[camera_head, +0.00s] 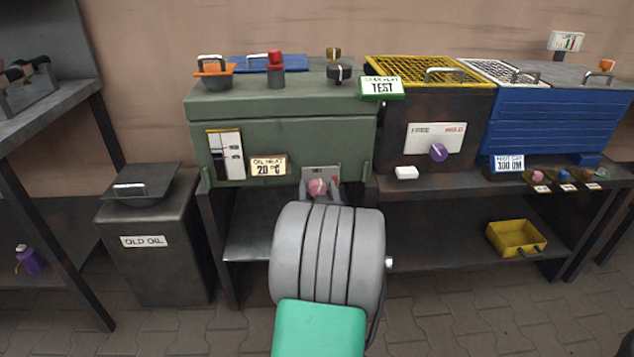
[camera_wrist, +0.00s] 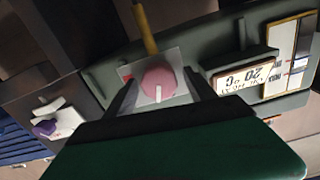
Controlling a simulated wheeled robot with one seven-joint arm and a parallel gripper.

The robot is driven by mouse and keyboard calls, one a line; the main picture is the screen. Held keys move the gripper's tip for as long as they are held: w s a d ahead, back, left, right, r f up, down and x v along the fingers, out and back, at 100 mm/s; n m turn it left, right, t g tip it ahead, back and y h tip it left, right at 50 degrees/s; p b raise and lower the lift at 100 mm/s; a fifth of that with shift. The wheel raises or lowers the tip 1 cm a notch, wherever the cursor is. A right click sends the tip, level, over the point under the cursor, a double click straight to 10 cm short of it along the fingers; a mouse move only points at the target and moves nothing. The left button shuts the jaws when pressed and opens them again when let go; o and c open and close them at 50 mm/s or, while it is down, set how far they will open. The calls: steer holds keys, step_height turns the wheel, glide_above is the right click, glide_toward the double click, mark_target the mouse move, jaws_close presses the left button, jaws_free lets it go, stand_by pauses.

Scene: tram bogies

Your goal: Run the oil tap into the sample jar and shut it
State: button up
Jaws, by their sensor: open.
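A pink round knob (camera_head: 318,187) with a white mark sits on a small grey plate on the front of the green oil tank (camera_head: 280,110). It also shows in the wrist view (camera_wrist: 158,84), where the picture is upside down and a yellow pipe (camera_wrist: 145,28) runs from the plate. My gripper (camera_head: 319,190) is open, its two fingers on either side of the knob. I cannot tell whether they touch it. In the wrist view my gripper (camera_wrist: 161,88) frames the knob. I cannot make out a sample jar; my arm hides the area below the knob.
An "OLD OIL" bin (camera_head: 150,250) stands left of the bench. A black unit with a purple knob (camera_head: 438,152) and a blue box (camera_head: 550,120) stand to the right. A yellow tray (camera_head: 516,239) lies on the lower shelf. An "OIL HEAT 20 °C" sign (camera_head: 268,166) is left of the knob.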

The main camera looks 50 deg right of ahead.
mark_target(317, 181)
steer(key=x, duration=0.3)
steer(key=shift+w+d, duration=0.15)
steer(key=shift+d, duration=0.05)
steer(key=shift+c, duration=0.2)
